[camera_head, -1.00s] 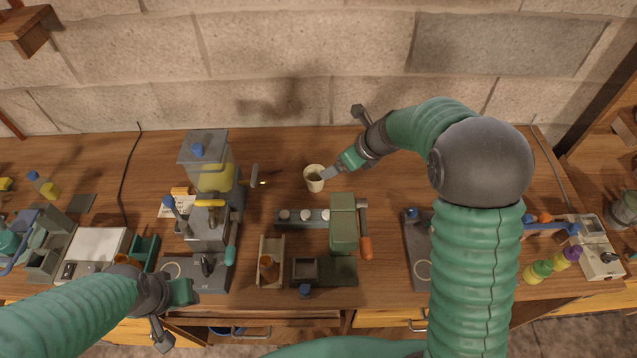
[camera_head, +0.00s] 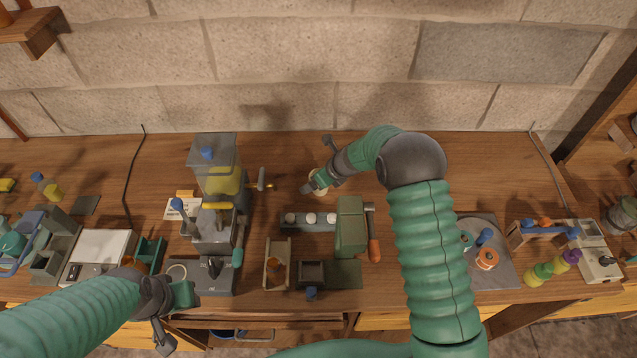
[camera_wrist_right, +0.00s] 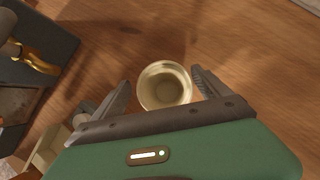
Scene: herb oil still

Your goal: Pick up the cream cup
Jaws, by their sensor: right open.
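The cream cup (camera_head: 319,181) stands upright on the wooden bench behind the green block, partly hidden by my right gripper in the head view. In the right wrist view the cup (camera_wrist_right: 165,88) is empty inside and sits between the two spread fingers. My right gripper (camera_wrist_right: 160,92) is open, with one finger on each side of the cup; I cannot tell whether either touches it. In the head view my right gripper (camera_head: 312,187) is over the cup. My left gripper (camera_head: 182,294) is at the front left, near the grey press base; its finger opening is unclear.
A press with a yellow-filled tank (camera_head: 217,178) stands left of the cup. A rail with white knobs (camera_head: 309,219), a green block (camera_head: 350,226) and an orange-handled hammer (camera_head: 374,246) lie in front. The bench behind the cup is clear.

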